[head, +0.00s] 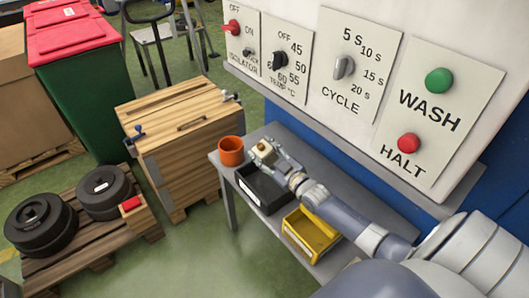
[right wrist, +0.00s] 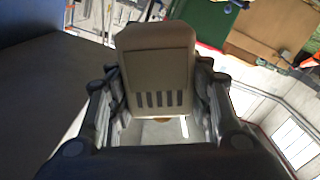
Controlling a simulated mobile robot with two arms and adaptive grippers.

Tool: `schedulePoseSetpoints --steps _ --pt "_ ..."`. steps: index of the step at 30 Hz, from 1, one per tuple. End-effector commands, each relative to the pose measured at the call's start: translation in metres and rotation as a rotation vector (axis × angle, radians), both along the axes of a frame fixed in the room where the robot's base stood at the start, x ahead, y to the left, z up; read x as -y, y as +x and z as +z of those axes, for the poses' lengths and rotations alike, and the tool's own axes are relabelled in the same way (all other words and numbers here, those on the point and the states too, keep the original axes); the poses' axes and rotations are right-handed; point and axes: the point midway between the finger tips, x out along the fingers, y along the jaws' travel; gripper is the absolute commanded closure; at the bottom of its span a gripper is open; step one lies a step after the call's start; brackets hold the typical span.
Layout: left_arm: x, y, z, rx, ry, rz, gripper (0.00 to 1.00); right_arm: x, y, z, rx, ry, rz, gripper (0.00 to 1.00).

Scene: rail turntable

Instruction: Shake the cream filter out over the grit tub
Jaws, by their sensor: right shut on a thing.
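The cream filter (right wrist: 157,62), a flat beige piece with a row of dark slots, is between the fingers of my right gripper (head: 268,153). In the right wrist view it fills the middle of the picture. In the head view only a small light part of it shows at the fingertips. An orange round tub (head: 231,152) stands on the grey bench just left of my right gripper; it may be the grit tub, but its contents cannot be seen. The gripper and filter are beside the tub in the picture, apart from it. My left gripper is not in view.
A black bin (head: 251,193) and a yellow bin (head: 298,243) stand on the grey bench (head: 222,172) under and beside my right arm. A control panel (head: 360,70) with knobs and buttons rises behind. A wooden crate (head: 165,123) stands left of the bench.

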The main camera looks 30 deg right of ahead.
Motion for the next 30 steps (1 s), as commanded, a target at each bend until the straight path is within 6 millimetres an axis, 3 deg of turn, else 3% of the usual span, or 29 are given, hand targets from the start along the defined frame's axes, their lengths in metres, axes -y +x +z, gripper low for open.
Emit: schedulePoseSetpoints --steps 16,18,24,30 --pt "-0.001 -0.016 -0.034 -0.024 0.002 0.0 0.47 -0.002 0.0 -0.006 0.079 -0.982 -0.001 0.82" --pt "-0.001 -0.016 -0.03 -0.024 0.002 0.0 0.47 -0.002 0.0 -0.003 0.086 -1.096 -0.001 0.82" --pt "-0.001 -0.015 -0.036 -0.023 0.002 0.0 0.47 -0.002 0.0 -0.004 0.108 -1.366 -0.001 0.82" --pt "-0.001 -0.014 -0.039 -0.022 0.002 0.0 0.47 -0.002 0.0 -0.004 0.119 -1.502 -0.001 0.82"
